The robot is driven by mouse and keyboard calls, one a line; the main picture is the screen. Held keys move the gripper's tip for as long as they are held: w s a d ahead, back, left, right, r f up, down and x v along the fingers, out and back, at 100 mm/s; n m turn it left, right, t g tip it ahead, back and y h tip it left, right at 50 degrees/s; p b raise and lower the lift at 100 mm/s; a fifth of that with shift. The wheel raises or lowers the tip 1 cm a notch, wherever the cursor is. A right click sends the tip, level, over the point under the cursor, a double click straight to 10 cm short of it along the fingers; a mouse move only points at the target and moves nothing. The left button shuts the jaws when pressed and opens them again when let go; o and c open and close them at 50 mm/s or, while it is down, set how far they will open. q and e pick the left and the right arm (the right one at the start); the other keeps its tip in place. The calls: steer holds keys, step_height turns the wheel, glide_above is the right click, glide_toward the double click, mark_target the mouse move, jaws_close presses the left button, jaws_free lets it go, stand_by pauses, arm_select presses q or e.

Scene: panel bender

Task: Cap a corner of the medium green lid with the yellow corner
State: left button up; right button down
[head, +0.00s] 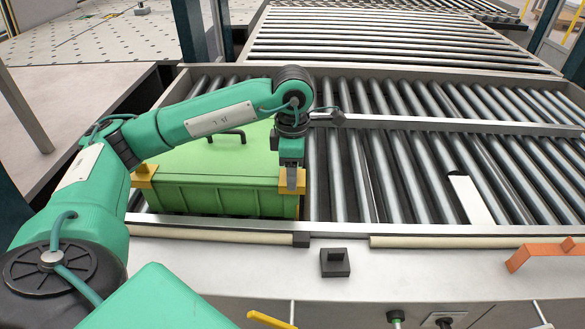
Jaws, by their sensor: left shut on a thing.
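The green lid (215,162) lies on a green ribbed box (225,197) on the rollers, and it has a dark handle on top. One yellow corner (144,178) sits at the lid's front left corner. My left gripper (292,181) points down at the lid's front right corner and is shut on another yellow corner (290,200). This yellow corner is at the lid's corner, partly hidden by my fingers. I cannot tell whether it is fully seated. My arm hides part of the lid's back edge. My right gripper is not in view.
The roller conveyor (385,180) is mostly clear right of the box, with a white plate (470,199) on it. A black block (335,262) and an orange bracket (543,254) lie on the front ledge (420,265). A metal rail (450,124) crosses the rollers.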

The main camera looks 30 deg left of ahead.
arm_select(q)
steer(key=o, duration=1)
steer(key=shift+o, duration=0.2)
steer(key=shift+r, duration=0.6)
step_height(320, 180, up, 13)
steer(key=shift+f+b, duration=0.2)
steer(key=shift+b, duration=0.15)
